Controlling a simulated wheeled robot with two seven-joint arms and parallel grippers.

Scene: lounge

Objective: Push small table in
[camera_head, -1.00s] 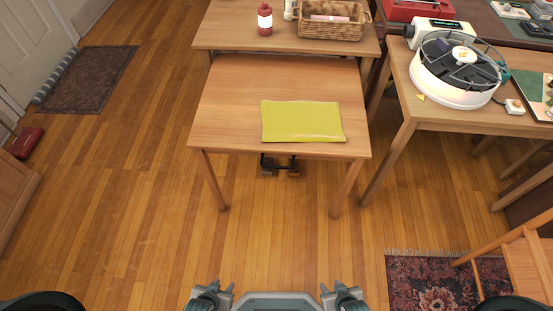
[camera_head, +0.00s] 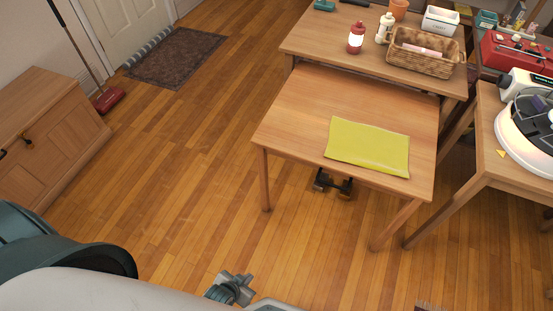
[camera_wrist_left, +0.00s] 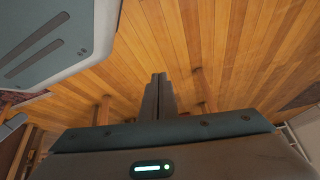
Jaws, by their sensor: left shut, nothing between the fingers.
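The small wooden table (camera_head: 290,115) stands partly under a taller table (camera_head: 318,42) behind it. Most of its top sticks out toward me. A yellow-green sheet (camera_head: 367,147) lies on its right half. My left arm comes in at the lower left of the head view, well short of the table and apart from it. My left gripper (camera_wrist_left: 159,76) shows clearly in the left wrist view, with its fingers together and empty. Wooden legs (camera_wrist_left: 200,88) stand beyond its tips; which table they belong to is unclear. My right gripper is not in view.
A red bottle (camera_head: 356,40) and a wicker basket (camera_head: 424,52) stand on the taller table. A side table with a white round device (camera_head: 528,130) stands close on the right. A dark object (camera_head: 331,184) lies below the small table.

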